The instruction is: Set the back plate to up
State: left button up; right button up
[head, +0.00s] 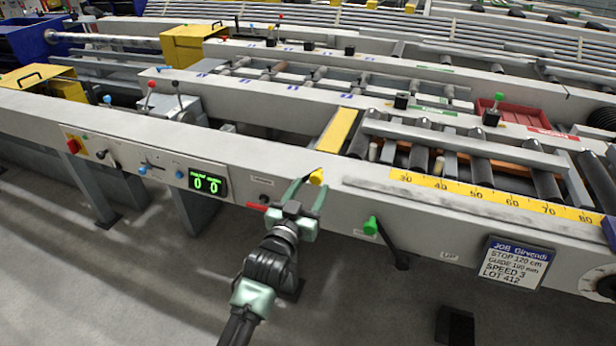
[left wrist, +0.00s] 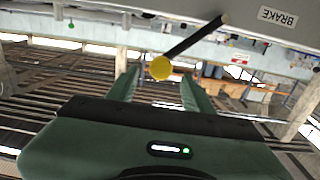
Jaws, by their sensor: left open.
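I cannot read any label that names the back plate, so I cannot tell which part it is. A yellow knob (head: 316,176) is on the front of the machine's near beam. In the left wrist view the yellow knob (left wrist: 160,68) ends a dark lever (left wrist: 195,38), with a BRAKE label (left wrist: 277,17) to its right. My left gripper (head: 306,190) is open, its fingers pointing at the beam. The yellow knob appears between or just beyond the fingertips; contact cannot be told. My right gripper is not in view.
A green-knobbed lever (head: 370,225) hangs on the beam to the right of my left gripper. A job card (head: 516,262) hangs farther right.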

aim_at(315, 182)
pick_arm(q)
jog(key=x, duration=0.5)
jog(key=shift+w+d+f, duration=0.1)
jog(key=shift+w+d, duration=0.05)
jog(key=shift+w, duration=0.15)
grip_shut()
jog(key=shift+s+f, duration=0.1)
jog(key=shift+f, duration=0.1)
dwell(0.9)
